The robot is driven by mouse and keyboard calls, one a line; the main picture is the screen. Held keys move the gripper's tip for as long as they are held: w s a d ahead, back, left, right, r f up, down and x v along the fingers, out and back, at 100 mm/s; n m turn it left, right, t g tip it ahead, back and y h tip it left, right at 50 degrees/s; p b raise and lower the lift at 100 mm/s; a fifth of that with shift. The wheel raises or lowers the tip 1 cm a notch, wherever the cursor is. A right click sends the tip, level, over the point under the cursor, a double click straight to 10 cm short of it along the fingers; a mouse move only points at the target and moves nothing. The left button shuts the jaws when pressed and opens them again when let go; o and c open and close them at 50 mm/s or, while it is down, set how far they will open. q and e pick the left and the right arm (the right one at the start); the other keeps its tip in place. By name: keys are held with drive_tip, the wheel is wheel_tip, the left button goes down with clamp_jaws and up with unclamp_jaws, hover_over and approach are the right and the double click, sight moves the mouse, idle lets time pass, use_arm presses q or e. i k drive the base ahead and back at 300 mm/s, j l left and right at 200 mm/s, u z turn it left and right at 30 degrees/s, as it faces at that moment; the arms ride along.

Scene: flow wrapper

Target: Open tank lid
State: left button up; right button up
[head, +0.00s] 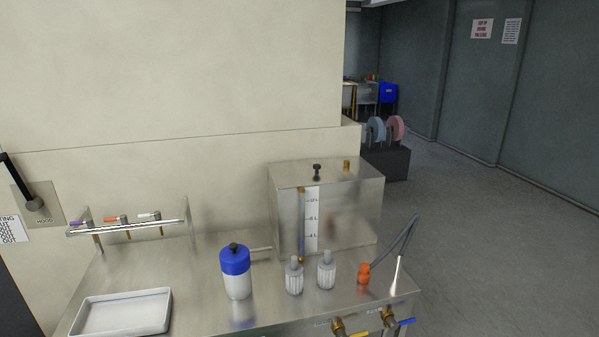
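A metal box tank (345,228) stands at the back right of the steel counter, with a white level scale (312,220) and a sight tube on its front. Its flat lid (335,177) lies level on top and looks closed. A black knob (317,171) stands up from the lid, and a small brass fitting (346,165) sits to its right. Neither of my grippers shows in the head view.
A white tray (122,312), a blue-capped bottle (236,272), two ribbed grey-white containers (294,276) and an orange piece (363,273) stand on the counter in front of the tank. A rail (128,228) with coloured handles is at left. Valves (388,318) line the front edge. Open floor (500,240) lies at right.

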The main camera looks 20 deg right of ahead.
sight(295, 173)
drive_tip(key=i+l+z, duration=0.1)
drive_tip(key=i+z, duration=0.6)
drive_tip(key=z, duration=0.15)
